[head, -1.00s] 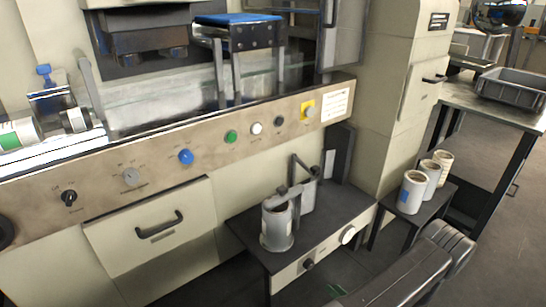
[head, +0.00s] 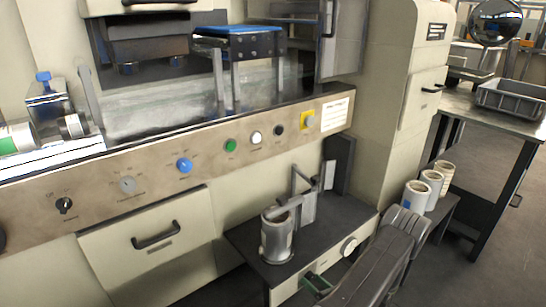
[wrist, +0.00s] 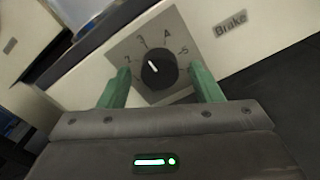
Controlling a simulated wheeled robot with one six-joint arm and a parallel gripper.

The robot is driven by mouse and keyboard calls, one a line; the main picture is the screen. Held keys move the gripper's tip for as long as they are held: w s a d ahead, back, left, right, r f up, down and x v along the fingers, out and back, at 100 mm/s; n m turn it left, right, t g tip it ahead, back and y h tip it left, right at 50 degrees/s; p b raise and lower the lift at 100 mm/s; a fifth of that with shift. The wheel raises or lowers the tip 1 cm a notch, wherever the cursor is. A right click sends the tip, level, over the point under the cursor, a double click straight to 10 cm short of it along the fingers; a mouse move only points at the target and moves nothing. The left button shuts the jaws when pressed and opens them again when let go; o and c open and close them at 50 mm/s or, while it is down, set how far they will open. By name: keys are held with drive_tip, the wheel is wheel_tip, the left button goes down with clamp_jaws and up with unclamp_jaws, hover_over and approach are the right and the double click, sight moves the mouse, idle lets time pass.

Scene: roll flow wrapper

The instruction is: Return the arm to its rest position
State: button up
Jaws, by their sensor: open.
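My gripper (head: 316,284) has green fingers and shows low in the head view, at the front panel of the small dark-topped stand (head: 345,226). In the wrist view my gripper (wrist: 162,86) is open. Its fingers stand left and right of a black dial knob (wrist: 158,70) on a grey numbered plate, with gaps to both sides of the knob. The jaws are empty. I cannot tell whether the fingertips reach past the knob's face. In the head view my gripper seems to hide this knob. My arm (head: 385,260) comes in from the lower right.
A "Brake" label (wrist: 230,24) is right of the dial. A white knob (head: 349,246) sits on the same panel. A roll holder (head: 277,235) stands on the stand. White rolls (head: 415,196) stand behind my arm. The machine's control panel (head: 100,190) is above left.

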drive_tip(key=n+p, duration=0.1)
drive_tip(key=n, duration=0.3)
drive_tip(key=shift+r, duration=0.1)
drive_tip(key=p+v, duration=0.3)
drive_tip(key=v, duration=1)
